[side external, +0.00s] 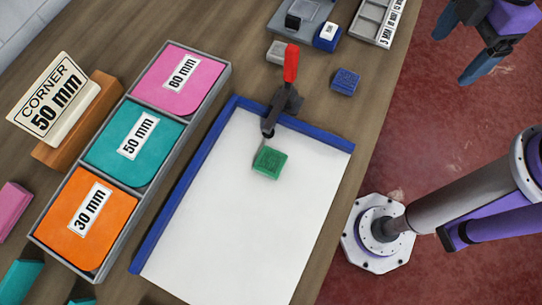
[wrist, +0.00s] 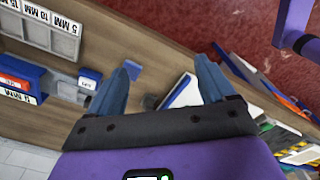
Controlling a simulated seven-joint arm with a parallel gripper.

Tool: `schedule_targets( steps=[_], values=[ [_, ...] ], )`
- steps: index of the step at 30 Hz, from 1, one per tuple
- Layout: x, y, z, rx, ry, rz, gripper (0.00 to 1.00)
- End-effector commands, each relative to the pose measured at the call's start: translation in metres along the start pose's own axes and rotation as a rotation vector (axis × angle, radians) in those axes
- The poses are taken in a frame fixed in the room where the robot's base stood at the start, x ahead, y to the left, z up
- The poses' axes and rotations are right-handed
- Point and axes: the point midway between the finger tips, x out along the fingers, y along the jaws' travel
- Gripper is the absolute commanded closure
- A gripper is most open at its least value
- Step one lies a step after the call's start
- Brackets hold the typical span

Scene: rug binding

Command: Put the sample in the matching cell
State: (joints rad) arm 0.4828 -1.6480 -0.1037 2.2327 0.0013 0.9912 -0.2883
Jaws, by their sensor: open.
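A grey tray (side external: 223,92) has three labelled cells: a pink pad marked 60 mm (side external: 180,79), a teal pad marked 50 mm (side external: 134,144) and an orange pad marked 30 mm (side external: 87,217). A card reading CORNER 50 mm (side external: 52,98) leans in a wooden stand left of the tray. A small green block (side external: 270,161) lies on the white board (side external: 235,215), at the tip of a red-handled clamp (side external: 290,65). I cannot tell which thing is the sample. My gripper (side external: 464,45) is open and empty, right of the table and far from the tray; its blue fingers show in the wrist view (wrist: 163,75).
The board has blue rails (side external: 180,200) on its left and back edges. A blue block (side external: 345,81) and grey holders (side external: 381,20) are at the back. Pink (side external: 12,208) and teal (side external: 20,280) blocks lie at the left. The board's front part is clear.

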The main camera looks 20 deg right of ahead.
Motion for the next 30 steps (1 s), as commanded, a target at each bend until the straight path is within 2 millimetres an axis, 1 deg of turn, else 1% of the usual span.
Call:
schedule_targets(
  steps=[1, 5, 9, 14, 15, 18, 21, 24, 27, 30],
  values=[
    [-0.002, 0.003, -0.021, -0.056, -0.001, -0.001, 0.17],
    [-0.006, 0.008, -0.071, -0.200, -0.005, -0.003, 0.17],
    [-0.009, 0.007, -0.124, -0.356, -0.008, -0.004, 0.17],
    [-0.009, -0.002, -0.184, -0.536, -0.012, -0.008, 0.17],
    [-0.008, -0.006, -0.198, -0.579, -0.013, -0.009, 0.17],
    [-0.007, -0.016, -0.233, -0.686, -0.014, -0.010, 0.17],
    [-0.005, -0.026, -0.260, -0.777, -0.016, -0.012, 0.17],
    [-0.004, -0.035, -0.280, -0.845, -0.017, -0.013, 0.17],
    [-0.003, -0.040, -0.291, -0.886, -0.017, -0.014, 0.17],
    [0.000, -0.042, -0.295, -0.903, -0.019, -0.015, 0.17]
  ],
)
